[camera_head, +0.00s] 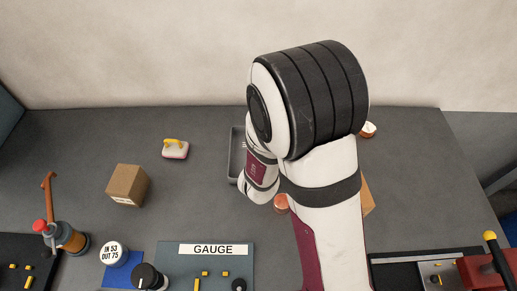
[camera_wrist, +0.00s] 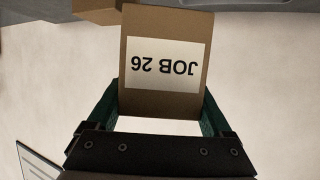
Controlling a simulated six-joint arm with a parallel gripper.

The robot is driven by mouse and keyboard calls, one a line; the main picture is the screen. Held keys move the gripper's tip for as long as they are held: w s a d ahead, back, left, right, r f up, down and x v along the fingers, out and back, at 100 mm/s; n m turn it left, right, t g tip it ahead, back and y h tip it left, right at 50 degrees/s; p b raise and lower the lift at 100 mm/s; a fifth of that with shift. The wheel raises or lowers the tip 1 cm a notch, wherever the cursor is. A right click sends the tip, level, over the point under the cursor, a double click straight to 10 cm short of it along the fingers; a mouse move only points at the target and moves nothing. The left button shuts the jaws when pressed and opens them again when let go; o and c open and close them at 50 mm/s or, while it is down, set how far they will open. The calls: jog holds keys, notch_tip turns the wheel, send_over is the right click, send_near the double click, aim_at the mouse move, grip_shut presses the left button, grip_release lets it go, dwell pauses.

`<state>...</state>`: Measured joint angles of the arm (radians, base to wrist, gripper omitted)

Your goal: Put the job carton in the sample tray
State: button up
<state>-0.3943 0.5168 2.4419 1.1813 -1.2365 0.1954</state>
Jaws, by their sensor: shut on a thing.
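The job carton (camera_wrist: 165,62) is a brown box with a white label reading "JOB 26", upside down in the wrist view. My gripper (camera_wrist: 160,106) is shut on it, with a green finger at each side. My arm hides the gripper in the head view. The sample tray seems to be the grey walled tray (camera_head: 236,158) at the middle of the bench, partly hidden by my arm. I cannot tell the held carton's height over the bench or its distance from the tray.
A brown box (camera_head: 128,185) stands at left, near a pink block with a yellow handle (camera_head: 175,149). A brown item (camera_head: 368,196) shows partly behind my arm. A "GAUGE" panel (camera_head: 205,265) and a white round "IN 53 OUT 75" piece (camera_head: 113,253) lie in front.

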jog(key=w+a+f, duration=0.1)
jog(key=a+f, duration=0.1)
jog(key=a, duration=0.1)
jog(key=w+a+f, duration=0.1)
jog(key=a+f, duration=0.1)
jog(key=a, duration=0.1)
jog(key=w+a+f, duration=0.1)
jog(key=a+f, duration=0.1)
jog(key=a, duration=0.2)
jog(key=shift+w+f, duration=0.1)
jog(key=shift+f, duration=0.3)
jog(key=f, duration=0.4)
jog(key=shift+a+f, duration=0.1)
jog(key=shift+a, duration=0.1)
jog(key=shift+f, duration=0.15)
jog(key=o, duration=1.4)
jog(key=shift+c, duration=0.2)
